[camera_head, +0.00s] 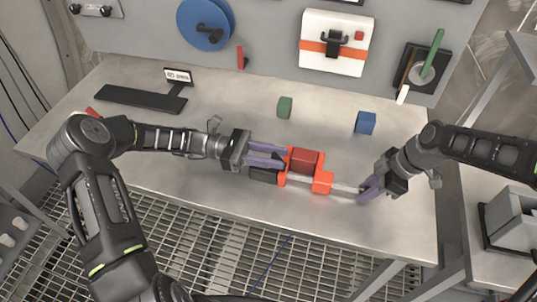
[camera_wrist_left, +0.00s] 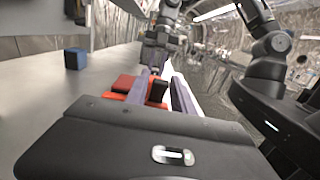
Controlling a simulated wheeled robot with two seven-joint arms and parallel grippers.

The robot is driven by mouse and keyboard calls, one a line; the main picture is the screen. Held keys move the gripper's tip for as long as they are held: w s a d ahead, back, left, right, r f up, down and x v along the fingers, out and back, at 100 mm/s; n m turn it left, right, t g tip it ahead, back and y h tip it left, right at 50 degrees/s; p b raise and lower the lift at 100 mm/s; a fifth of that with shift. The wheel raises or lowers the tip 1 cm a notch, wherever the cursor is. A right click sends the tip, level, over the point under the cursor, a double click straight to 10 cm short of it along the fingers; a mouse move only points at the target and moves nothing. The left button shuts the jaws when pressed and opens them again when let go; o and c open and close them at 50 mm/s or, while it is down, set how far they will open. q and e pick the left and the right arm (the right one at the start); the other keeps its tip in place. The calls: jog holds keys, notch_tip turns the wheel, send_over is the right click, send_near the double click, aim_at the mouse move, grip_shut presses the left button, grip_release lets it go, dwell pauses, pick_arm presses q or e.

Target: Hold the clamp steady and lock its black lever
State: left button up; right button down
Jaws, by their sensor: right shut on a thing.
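The orange clamp (camera_head: 321,182) lies on the steel table with a dark red block (camera_head: 305,160) in it. A pale metal bar runs from it to the right; a black part (camera_head: 263,175), perhaps the lever, is at its left end. My right gripper (camera_head: 366,190) is shut on the bar's right end. My left gripper (camera_head: 285,158) has its purple fingers apart at the clamp's left end, above the black part. In the left wrist view the orange clamp (camera_wrist_left: 124,84) shows beside and between the fingers; I cannot tell whether they touch it.
A green cube (camera_head: 285,107) and a blue cube (camera_head: 365,123) stand behind the clamp. A black stand with a label (camera_head: 140,98) lies at the back left. A panel with a blue reel (camera_head: 206,24) rises behind. The table's front edge is close.

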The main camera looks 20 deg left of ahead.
pick_arm(q)
jog(key=shift+a+f, duration=0.15)
jog(key=shift+a, duration=1.75)
jog(key=shift+a+f, duration=0.15)
jog(key=shift+a, duration=1.7)
pick_arm(e)
jog(key=shift+d, duration=0.1)
jog(key=c, duration=1.2)
grip_release()
jog(key=shift+o, duration=0.2)
jog(key=v, duration=1.2)
